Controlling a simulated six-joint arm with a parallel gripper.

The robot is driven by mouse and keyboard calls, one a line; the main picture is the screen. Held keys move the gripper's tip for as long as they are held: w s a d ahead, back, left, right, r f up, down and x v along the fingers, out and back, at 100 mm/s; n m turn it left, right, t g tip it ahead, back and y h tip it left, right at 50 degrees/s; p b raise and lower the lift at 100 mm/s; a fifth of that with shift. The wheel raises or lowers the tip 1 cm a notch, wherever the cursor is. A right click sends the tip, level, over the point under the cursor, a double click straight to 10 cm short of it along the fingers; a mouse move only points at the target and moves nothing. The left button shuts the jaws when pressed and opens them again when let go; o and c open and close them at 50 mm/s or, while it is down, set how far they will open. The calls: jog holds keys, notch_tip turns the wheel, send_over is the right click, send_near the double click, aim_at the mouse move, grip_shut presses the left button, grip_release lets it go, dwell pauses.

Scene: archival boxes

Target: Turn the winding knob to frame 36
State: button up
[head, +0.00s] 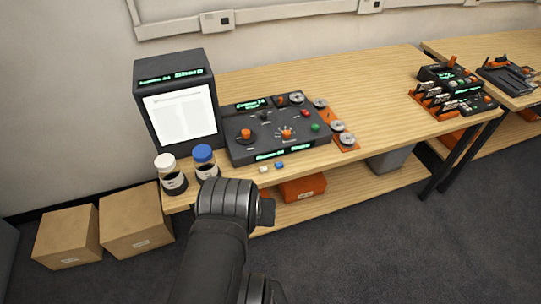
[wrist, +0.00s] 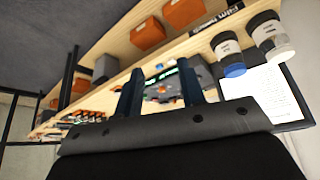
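A dark control panel (head: 275,130) lies on the wooden bench beside the reader screen (head: 180,115). It bears an orange-topped knob (head: 245,134) at left and an orange pointer dial (head: 287,133) near its middle; I cannot tell by label which is the winding knob. Small green displays on panel and screen seem to read frame 34, though the text is blurred. In the wrist view, which is upside down, my gripper (wrist: 160,90) has its two fingers apart with nothing between them. The panel (wrist: 170,85) shows beyond, partly hidden by the fingers. My fingers are hidden in the head view.
Two bottles, white-capped (head: 171,175) and blue-capped (head: 204,162), stand at the bench's front left, close to my arm.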

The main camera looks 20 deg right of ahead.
jog(key=shift+o, duration=0.2)
jog(key=shift+o, duration=1.1)
jog(key=shift+r, duration=0.1)
jog(key=w+d+r+n+g, duration=0.1)
jog(key=w+d+r, duration=0.4)
jog(key=w+r, duration=0.15)
jog(key=w+d+r+g, duration=0.1)
jog(key=w+d+r, duration=0.35)
jog(key=w, duration=0.35)
jog(key=n+g+y, duration=0.2)
jog(key=g+y, duration=0.1)
send_over(246, 132)
notch_tip(246, 132, down, 8)
notch_tip(246, 132, down, 16)
jog(key=shift+w+f, duration=0.1)
jog(key=c, duration=1)
